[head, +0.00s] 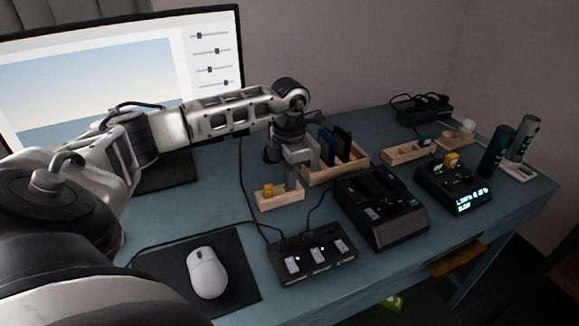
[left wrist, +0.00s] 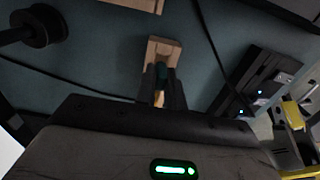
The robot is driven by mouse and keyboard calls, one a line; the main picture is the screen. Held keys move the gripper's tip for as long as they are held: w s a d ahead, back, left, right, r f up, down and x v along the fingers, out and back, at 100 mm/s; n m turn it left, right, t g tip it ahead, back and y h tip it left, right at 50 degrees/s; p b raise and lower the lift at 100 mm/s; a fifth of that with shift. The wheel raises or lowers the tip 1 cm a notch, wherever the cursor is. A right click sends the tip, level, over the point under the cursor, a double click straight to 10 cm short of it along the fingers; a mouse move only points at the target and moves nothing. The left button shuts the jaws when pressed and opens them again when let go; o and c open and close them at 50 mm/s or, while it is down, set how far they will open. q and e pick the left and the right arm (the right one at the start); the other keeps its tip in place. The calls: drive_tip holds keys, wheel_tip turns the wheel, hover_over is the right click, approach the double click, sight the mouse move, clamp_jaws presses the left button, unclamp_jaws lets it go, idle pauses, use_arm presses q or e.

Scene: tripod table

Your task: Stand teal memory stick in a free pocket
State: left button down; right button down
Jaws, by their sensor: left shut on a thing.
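My left gripper (head: 294,176) is low over the right part of a small wooden pocket block (head: 280,199). In the left wrist view its jaws (left wrist: 163,92) are shut on a dark teal piece, the teal memory stick (left wrist: 162,72), with the wooden block (left wrist: 164,47) just beyond. I cannot tell whether the stick is above a pocket or partly in one. A yellow stick (head: 268,190) stands in the block's left end. The teal stick is hidden in the head view. My right gripper is not in view.
A wooden rack (head: 330,176) with dark upright pieces stands behind the gripper. A black dock (head: 383,211), a lit switch box (head: 312,258) and a white mouse (head: 206,272) are nearby. Another wooden block (head: 403,154) is farther right. Cables cross the blue table.

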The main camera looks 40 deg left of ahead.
use_arm(q)
drive_tip(key=shift+f+b, duration=0.4)
drive_tip(key=shift+f, duration=0.3)
drive_tip(key=c, duration=1.4)
unclamp_jaws()
drive_tip(key=shift+r, duration=0.15)
wheel_tip(320, 180, up, 16)
drive_tip(key=shift+p, duration=0.35)
